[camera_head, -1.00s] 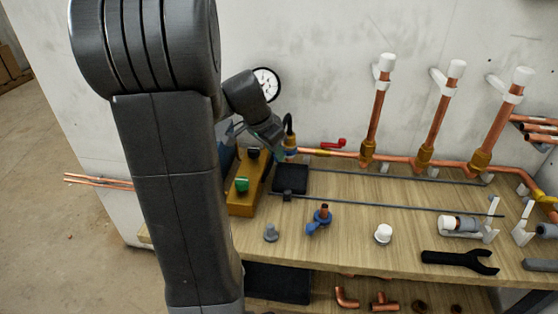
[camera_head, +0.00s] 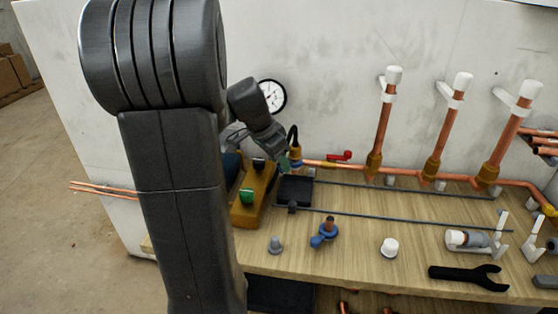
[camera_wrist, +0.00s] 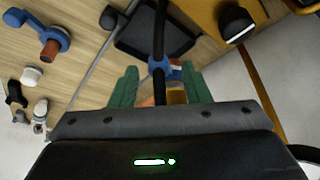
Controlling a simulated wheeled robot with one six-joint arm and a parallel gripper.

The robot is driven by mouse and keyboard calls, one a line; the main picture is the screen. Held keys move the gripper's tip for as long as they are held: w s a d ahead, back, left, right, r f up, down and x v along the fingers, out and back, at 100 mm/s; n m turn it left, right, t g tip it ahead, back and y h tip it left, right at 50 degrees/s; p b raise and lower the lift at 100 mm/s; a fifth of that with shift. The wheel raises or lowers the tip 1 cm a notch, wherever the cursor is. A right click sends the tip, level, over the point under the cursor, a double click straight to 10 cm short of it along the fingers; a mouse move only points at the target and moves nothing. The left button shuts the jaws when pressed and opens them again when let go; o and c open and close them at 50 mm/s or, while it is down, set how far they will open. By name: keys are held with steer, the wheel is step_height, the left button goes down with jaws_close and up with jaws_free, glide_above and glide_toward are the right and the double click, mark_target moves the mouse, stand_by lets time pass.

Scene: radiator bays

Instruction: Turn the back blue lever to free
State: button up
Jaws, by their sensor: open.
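The back blue lever (camera_wrist: 163,70) shows as a small blue part on a brass-coloured fitting (camera_wrist: 177,95) in the wrist view. In the head view the blue part (camera_head: 296,164) sits at the left end of the copper pipe, partly hidden by my gripper. My gripper (camera_wrist: 156,86) has green fingers, open, one on each side of the blue part and fitting. I cannot tell whether they touch it. In the head view my gripper (camera_head: 285,162) is partly hidden behind the arm. A second blue lever (camera_head: 322,238) lies nearer on the bench, with a copper stub.
A dark cable (camera_wrist: 159,35) crosses in front of the blue part. A red lever (camera_head: 340,156) is on the pipe to the right. A round gauge (camera_head: 271,95) is on the wall.

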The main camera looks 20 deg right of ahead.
steer(key=v, duration=1.3)
steer(key=shift+p, duration=0.4)
steer(key=b+x, duration=0.1)
steer(key=x, duration=1.2)
steer(key=shift+d+f, duration=0.1)
steer(key=shift+f, duration=0.25)
steer(key=shift+s+d+n+p, duration=0.1)
steer(key=shift+s+n+p, duration=0.15)
steer(key=shift+n+p, duration=0.2)
steer(key=shift+w+f, duration=0.1)
